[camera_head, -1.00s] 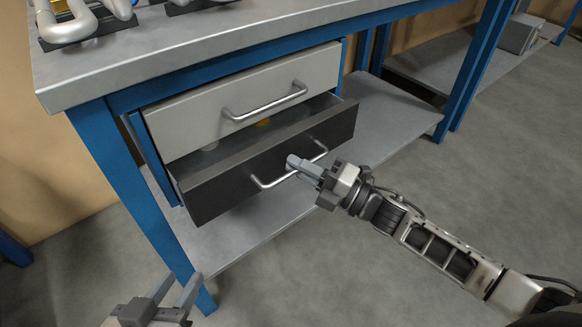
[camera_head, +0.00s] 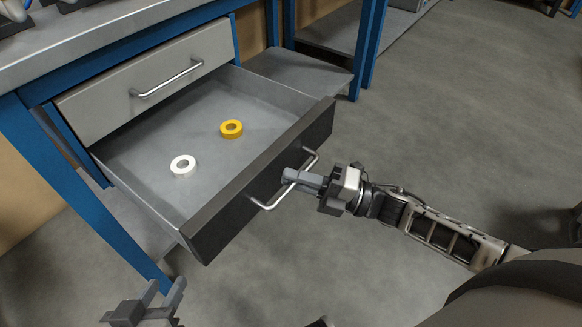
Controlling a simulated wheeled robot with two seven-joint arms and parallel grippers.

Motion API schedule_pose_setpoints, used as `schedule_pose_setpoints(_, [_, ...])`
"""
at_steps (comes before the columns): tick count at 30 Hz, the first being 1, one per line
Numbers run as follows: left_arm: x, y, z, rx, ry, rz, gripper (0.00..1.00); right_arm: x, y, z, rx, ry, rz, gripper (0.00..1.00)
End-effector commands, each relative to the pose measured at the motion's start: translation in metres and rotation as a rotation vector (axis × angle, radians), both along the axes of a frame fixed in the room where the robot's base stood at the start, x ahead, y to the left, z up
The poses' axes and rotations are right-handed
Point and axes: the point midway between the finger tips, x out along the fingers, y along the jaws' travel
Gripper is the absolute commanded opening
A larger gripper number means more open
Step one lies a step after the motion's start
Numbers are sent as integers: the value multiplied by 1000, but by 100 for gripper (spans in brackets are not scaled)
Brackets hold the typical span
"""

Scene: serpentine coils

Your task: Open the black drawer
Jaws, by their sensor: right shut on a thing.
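The black drawer (camera_head: 228,210) is the lower drawer of the blue-framed workbench, and it stands far out with its grey inside in view. My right gripper (camera_head: 290,179) is shut on the drawer's metal bar handle (camera_head: 263,206), near the middle of the front. A white tape ring (camera_head: 183,165) and a yellow tape ring (camera_head: 231,129) lie on the drawer floor, apart from each other. My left gripper (camera_head: 162,294) is at the bottom left, clear of the drawer, with its two fingers apart and nothing between them.
The grey upper drawer (camera_head: 150,80) is closed above the black one. The blue bench leg (camera_head: 80,205) stands left of the drawer. A grey lower shelf (camera_head: 300,72) lies behind it. The floor (camera_head: 440,130) to the right is clear.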

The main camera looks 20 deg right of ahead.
Motion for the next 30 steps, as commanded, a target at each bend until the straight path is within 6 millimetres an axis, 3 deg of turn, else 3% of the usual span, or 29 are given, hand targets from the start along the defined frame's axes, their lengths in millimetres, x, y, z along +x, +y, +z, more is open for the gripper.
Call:
schedule_pose_setpoints(18, [0, 0, -1, 1, 8, 2, 36, -8, -4, 0, -2, -2, 10, 0])
schedule_pose_setpoints(19, [0, 0, -1, 1, 8, 2, 36, -8, -4, 0, -2, -2, 10, 19])
schedule_pose_setpoints(21, [0, 0, 0, 1, 8, 2, 36, -8, -5, 0, -2, -2, 10, 32])
schedule_pose_setpoints(30, [0, 0, 0, 1, 7, 3, 36, -8, -5, 0, -1, -2, 8, 32])
